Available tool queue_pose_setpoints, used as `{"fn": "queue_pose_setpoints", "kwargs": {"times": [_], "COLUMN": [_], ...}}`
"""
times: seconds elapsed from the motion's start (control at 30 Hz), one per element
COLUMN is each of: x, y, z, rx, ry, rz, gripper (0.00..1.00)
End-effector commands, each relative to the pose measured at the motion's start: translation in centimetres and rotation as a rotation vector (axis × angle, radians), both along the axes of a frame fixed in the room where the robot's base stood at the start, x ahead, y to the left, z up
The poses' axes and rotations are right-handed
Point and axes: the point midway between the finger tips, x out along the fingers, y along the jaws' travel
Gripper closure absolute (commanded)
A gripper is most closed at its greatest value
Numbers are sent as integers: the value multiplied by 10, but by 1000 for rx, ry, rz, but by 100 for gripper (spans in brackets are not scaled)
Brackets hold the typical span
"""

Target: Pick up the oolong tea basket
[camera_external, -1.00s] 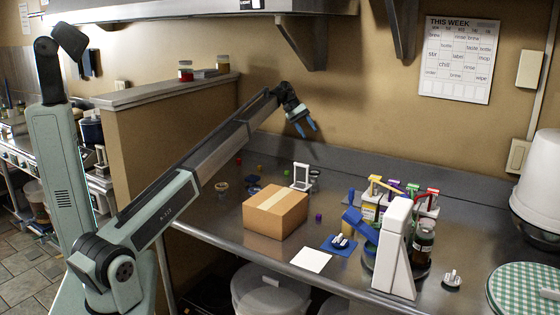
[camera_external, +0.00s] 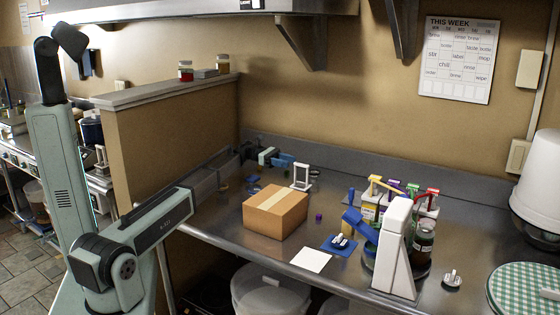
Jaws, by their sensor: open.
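I cannot tell for certain which thing is the oolong tea basket. Small round containers (camera_external: 253,181) stand on the steel counter behind and left of the cardboard box, and are too small to identify. My gripper (camera_external: 290,161) is low over the back of the counter, behind the box, with its blue fingers pointing right. It is open, with nothing visible between the fingers. Its fingers appear just behind and left of a small white frame stand (camera_external: 302,177). My forearm hides part of the counter's left side.
The cardboard box (camera_external: 275,211) sits mid-counter. To its right are a white and blue upright device (camera_external: 394,247), jars with coloured tops (camera_external: 423,240), a blue mat (camera_external: 339,244) and a white sheet (camera_external: 311,260). A low partition wall (camera_external: 170,145) bounds the left.

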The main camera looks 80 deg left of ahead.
Motion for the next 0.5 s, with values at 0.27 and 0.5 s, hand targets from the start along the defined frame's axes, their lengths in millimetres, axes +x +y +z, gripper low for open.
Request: {"fn": "queue_pose_setpoints", "kwargs": {"times": [0.27,0.5], "x": [6,17], "y": [-17,-28], "z": [-3,-2], "rx": [-64,-61], "ry": [17,17], "rz": [8,8], "gripper": [52,52]}}
